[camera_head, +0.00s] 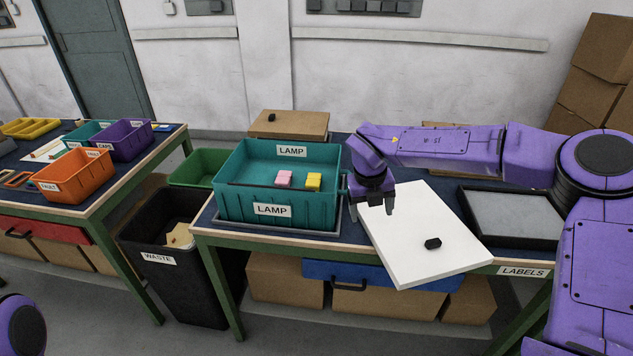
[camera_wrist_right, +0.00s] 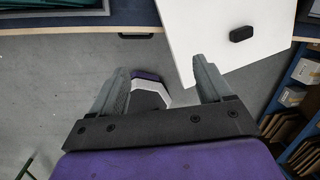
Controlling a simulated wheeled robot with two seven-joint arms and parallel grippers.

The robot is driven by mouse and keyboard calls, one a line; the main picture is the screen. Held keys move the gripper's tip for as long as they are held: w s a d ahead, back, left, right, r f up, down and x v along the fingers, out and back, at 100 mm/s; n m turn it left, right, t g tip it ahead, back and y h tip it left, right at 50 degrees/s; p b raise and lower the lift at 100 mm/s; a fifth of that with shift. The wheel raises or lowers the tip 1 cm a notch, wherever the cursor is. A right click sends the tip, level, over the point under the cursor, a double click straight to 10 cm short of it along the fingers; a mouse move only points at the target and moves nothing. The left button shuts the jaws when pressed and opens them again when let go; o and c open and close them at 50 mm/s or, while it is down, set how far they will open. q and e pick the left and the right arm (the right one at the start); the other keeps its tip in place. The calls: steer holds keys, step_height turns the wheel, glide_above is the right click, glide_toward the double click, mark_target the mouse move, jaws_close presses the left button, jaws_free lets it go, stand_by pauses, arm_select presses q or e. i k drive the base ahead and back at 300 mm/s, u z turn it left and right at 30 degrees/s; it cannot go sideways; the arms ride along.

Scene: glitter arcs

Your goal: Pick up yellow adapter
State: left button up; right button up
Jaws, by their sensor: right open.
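The yellow adapter (camera_head: 313,181) is a small block inside the teal bin labelled LAMP (camera_head: 232,204), towards its right side. A pink block (camera_head: 284,178) sits just left of it. My right gripper (camera_head: 376,206) is open and empty, to the right of the bin and above the left part of a white board (camera_head: 430,225). In the right wrist view its two fingers (camera_wrist_right: 160,82) are spread apart with no task object between them, and the adapter does not show there. My left gripper is out of view.
A small black object (camera_head: 433,244) lies on the white board and also shows in the wrist view (camera_wrist_right: 242,33). A black-rimmed grey tray (camera_head: 512,216) is at the right. The bin's walls surround the adapter. A black waste bin (camera_head: 172,285) stands left of the table.

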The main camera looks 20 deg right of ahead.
mark_target(314, 180)
steer(key=i, duration=0.95)
steer(key=u, duration=0.05)
